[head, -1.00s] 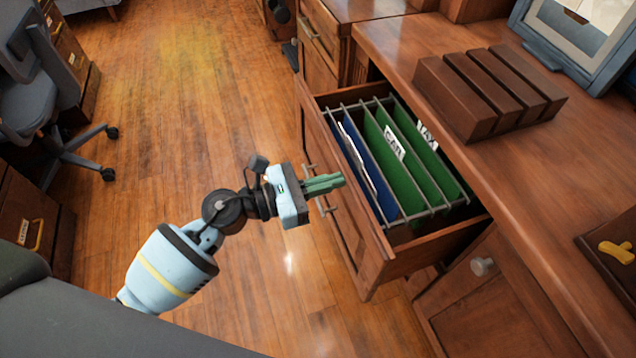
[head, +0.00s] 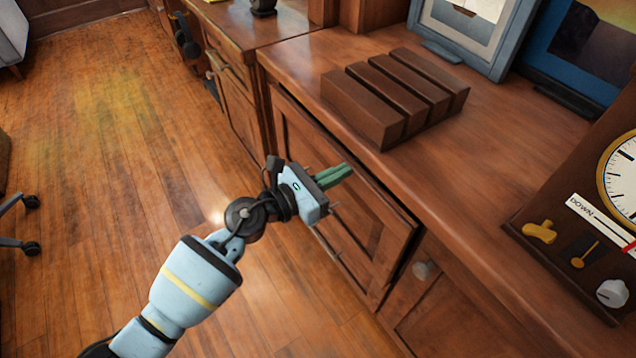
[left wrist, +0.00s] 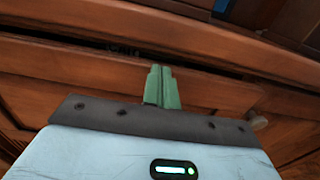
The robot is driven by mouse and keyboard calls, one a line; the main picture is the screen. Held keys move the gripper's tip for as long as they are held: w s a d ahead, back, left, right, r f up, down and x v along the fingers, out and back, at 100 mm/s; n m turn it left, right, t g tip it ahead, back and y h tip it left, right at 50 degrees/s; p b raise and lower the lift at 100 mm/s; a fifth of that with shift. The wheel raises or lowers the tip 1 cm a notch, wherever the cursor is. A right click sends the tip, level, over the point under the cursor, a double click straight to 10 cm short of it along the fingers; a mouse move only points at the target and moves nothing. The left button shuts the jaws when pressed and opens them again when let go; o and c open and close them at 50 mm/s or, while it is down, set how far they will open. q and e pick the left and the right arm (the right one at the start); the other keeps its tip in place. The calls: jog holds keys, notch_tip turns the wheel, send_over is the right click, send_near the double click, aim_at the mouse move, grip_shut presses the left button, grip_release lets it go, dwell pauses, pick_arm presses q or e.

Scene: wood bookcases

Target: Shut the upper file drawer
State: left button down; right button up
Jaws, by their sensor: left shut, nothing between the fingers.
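The upper file drawer (head: 372,235) is pushed into the wooden cabinet under the desktop, and its front looks almost flush. A narrow dark gap shows along its top edge. Its hanging files are hidden inside. My left gripper (head: 343,172) is at the drawer front with its green fingers together and nothing between them. In the left wrist view, the fingers (left wrist: 162,75) point at the drawer front (left wrist: 80,88), under the dark gap. I cannot tell whether they touch it. The drawer's handle is mostly hidden behind my gripper. My right gripper is not in view.
A lower door with a round knob (head: 424,269) is right of the drawer. On the desktop stand a dark slatted block (head: 395,95), picture frames (head: 465,30) and a clock-faced box (head: 590,210). The wood floor (head: 120,170) at left is mostly clear; a chair leg shows at the edge.

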pick_arm(q)
jog(key=shift+x, duration=1.55)
jog(key=shift+r, duration=0.1)
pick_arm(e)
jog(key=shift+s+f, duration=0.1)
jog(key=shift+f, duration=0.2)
pick_arm(q)
jog(key=shift+d+r, duration=0.1)
jog(key=shift+r, duration=0.05)
jog(key=shift+b, duration=0.3)
